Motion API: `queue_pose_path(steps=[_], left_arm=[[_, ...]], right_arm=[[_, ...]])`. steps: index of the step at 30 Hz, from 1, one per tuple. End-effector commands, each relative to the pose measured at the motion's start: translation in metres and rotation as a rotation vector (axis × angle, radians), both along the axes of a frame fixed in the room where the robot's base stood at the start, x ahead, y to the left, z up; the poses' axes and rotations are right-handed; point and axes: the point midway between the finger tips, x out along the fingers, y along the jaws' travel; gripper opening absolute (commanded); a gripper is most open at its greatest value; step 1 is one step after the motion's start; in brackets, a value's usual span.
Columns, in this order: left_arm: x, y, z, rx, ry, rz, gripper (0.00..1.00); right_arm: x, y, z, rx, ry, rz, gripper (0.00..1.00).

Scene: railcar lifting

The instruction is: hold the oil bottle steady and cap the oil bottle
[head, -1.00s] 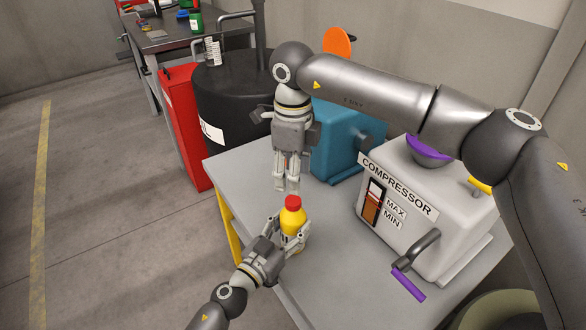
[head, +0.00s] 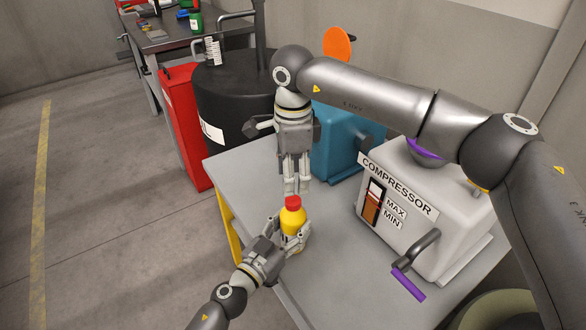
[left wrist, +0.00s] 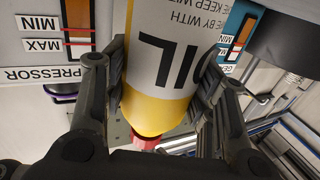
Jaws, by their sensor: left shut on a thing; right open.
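The yellow oil bottle (head: 291,224) stands upright at the near left part of the bench, with the red cap (head: 293,202) on its top. My left gripper (head: 297,240) is shut around the bottle's side. The left wrist view shows the bottle (left wrist: 160,75), upside down in the picture, between both fingers, its label partly readable; the red cap (left wrist: 146,142) shows beyond it. My right gripper (head: 298,189) is open and points down just above and behind the cap in the head view. Nothing shows between its fingers. Whether its fingertips touch the cap, or how tightly the cap sits, I cannot tell.
The white compressor (head: 430,215) with its purple-handled crank (head: 408,283) stands right of the bottle. A teal machine (head: 335,145) sits behind my right gripper. A black drum (head: 232,100) and a red cabinet (head: 187,125) stand beyond the bench (head: 245,175). Bare bench lies around the bottle.

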Motion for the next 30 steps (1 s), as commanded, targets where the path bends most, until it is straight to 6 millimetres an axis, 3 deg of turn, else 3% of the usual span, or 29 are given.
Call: queue_pose_path(steps=[12,25,30], left_arm=[[0.0,0.0,0.0,-0.001,-0.001,0.0,0.0],[0.0,0.0,0.0,0.0,0.0,0.0,0.0],[0.0,0.0,0.0,0.0,0.0,0.0,0.0]], right_arm=[[0.0,-0.001,-0.061,-0.001,0.002,-0.001,0.49],[0.0,0.0,-0.07,0.0,0.0,-0.001,0.49],[0.0,0.0,-0.07,0.0,0.0,-0.001,0.29]])
